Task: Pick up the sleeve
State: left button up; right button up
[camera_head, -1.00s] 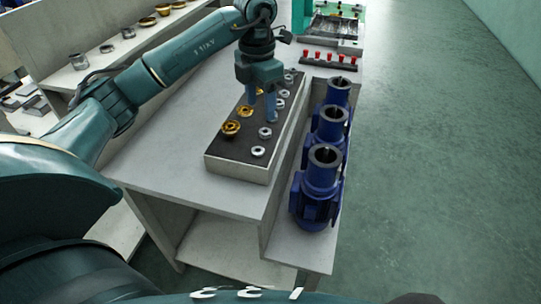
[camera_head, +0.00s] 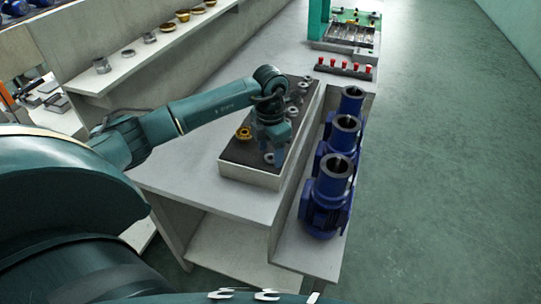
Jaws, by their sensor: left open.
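A tray with a dark top (camera_head: 232,172) stands on the grey bench and carries small ring-shaped parts. A silver ring (camera_head: 269,158), possibly the sleeve, lies near the tray's front end, by my fingertips. More silver rings (camera_head: 303,84) sit toward the back, and a brass part (camera_head: 244,133) sits on the left side. I cannot tell for sure which part is the sleeve. My left gripper (camera_head: 273,160) is open and points down over the front half of the tray, hiding some of the parts. Contact with the ring cannot be made out. My right gripper is not in view.
Blue pumps (camera_head: 328,190) stand in a row on a lower ledge right of the tray. A rack with red-topped pieces (camera_head: 343,68) and a green-framed fixture (camera_head: 350,35) are at the back. A shelf (camera_head: 130,65) at left holds metal and brass parts. The bench's front corner is clear.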

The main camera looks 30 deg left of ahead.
pick_arm(q)
jog(key=shift+f, duration=0.25)
jog(key=shift+f, duration=0.1)
jog(key=c, duration=1.1)
